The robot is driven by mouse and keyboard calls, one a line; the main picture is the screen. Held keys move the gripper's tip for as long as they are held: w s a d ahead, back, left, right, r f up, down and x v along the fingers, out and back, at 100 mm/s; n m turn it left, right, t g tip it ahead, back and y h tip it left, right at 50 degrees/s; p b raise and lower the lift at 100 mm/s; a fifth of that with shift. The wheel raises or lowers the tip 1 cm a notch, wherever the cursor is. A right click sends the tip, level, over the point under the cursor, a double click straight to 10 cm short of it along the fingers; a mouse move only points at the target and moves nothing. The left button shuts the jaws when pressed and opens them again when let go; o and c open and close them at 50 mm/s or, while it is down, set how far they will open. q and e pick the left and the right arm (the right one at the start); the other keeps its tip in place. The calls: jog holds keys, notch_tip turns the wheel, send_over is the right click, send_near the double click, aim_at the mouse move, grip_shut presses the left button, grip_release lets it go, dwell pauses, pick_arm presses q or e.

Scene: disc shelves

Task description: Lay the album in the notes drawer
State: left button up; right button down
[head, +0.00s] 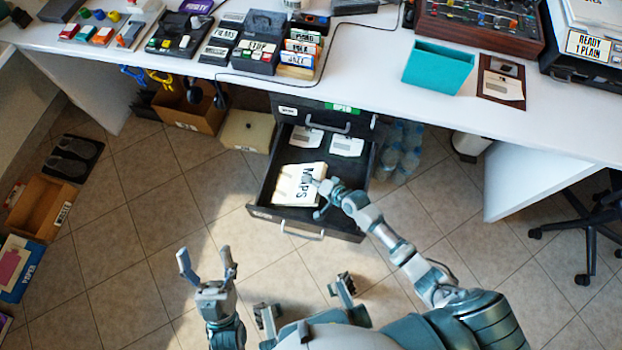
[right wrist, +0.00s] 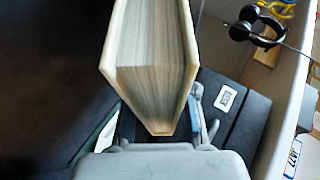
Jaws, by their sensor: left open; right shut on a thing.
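A thick cream book lettered MAPS (head: 298,184), the only album-like thing at the drawer, is in my right gripper (head: 319,187). The right wrist view shows the book (right wrist: 152,60) with its page edges facing the camera and its lower end between the fingers. In the head view it overlaps the front left part of an open dark drawer (head: 342,231). I cannot tell whether it touches the drawer floor. The small label on the drawer front is too small to read. My left gripper (head: 206,262) is open and empty, above the floor left of the drawer.
Two white cards (head: 307,138) (head: 347,145) lie at the drawer's back. A shut drawer with a green label (head: 341,107) is above it. The white desk (head: 375,55) overhangs behind. Clear bottles (head: 399,150) stand right of the drawer, a cream box (head: 247,131) left.

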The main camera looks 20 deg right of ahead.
jog(key=shift+a, duration=0.1)
jog(key=c, duration=0.9)
grip_release()
jog(key=shift+o, duration=0.2)
jog(key=shift+s, duration=0.1)
jog(key=v, duration=1.1)
jog(key=shift+s+d+r, duration=0.2)
jog(key=shift+d+r, duration=0.05)
